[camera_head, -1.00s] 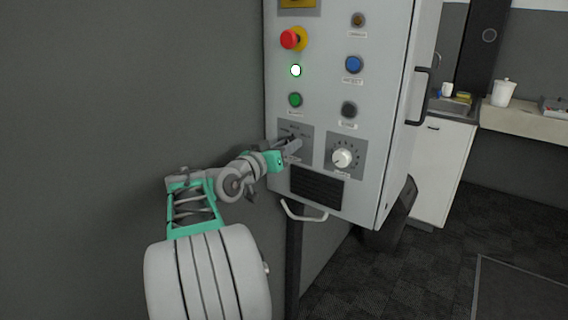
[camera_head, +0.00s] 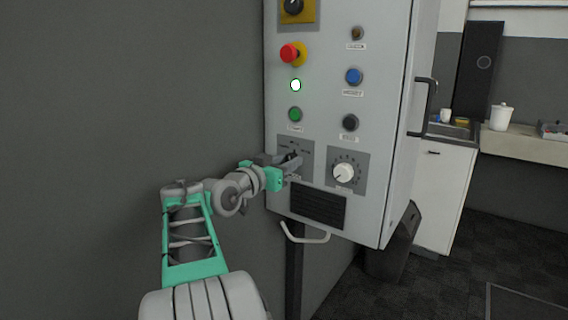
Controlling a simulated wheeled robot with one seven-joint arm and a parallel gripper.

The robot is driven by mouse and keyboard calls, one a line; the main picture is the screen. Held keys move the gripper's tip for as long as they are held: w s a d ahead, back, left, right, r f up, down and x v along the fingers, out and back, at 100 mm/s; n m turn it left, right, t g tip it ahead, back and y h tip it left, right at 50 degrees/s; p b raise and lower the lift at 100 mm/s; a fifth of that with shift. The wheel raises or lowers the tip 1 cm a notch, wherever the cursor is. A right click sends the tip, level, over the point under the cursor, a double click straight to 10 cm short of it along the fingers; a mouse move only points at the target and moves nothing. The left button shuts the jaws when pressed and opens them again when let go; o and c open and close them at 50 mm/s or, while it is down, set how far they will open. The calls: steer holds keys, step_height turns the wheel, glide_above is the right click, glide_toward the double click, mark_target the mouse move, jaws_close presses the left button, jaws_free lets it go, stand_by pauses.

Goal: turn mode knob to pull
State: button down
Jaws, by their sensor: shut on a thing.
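The mode knob (camera_head: 291,155) is a small dark knob on a grey plate (camera_head: 306,146) at the lower left of the light grey control cabinet (camera_head: 322,95). My gripper (camera_head: 290,161) reaches the plate from the left and is shut on the knob. The fingers cover most of the knob, so its pointing direction cannot be made out. The small labels around it are too blurred to read.
A white dial (camera_head: 344,173) sits just right of the mode knob. Above are a red emergency button (camera_head: 291,53), a green button (camera_head: 295,114) and a blue button (camera_head: 354,76). A dark vent (camera_head: 317,206) and a handle (camera_head: 304,233) lie below.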

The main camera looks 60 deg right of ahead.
steer(key=c, duration=1.2)
jaws_free()
steer(key=shift+w+a+f, duration=0.1)
steer(key=shift+w+f, duration=0.1)
steer(key=shift+w, duration=0.2)
steer(key=shift+o, duration=0.9)
steer(key=shift+s+r, duration=0.1)
steer(key=shift+s, duration=0.05)
steer(key=w+a, duration=0.1)
steer(key=a, duration=0.7)
steer(key=shift+w, duration=0.35)
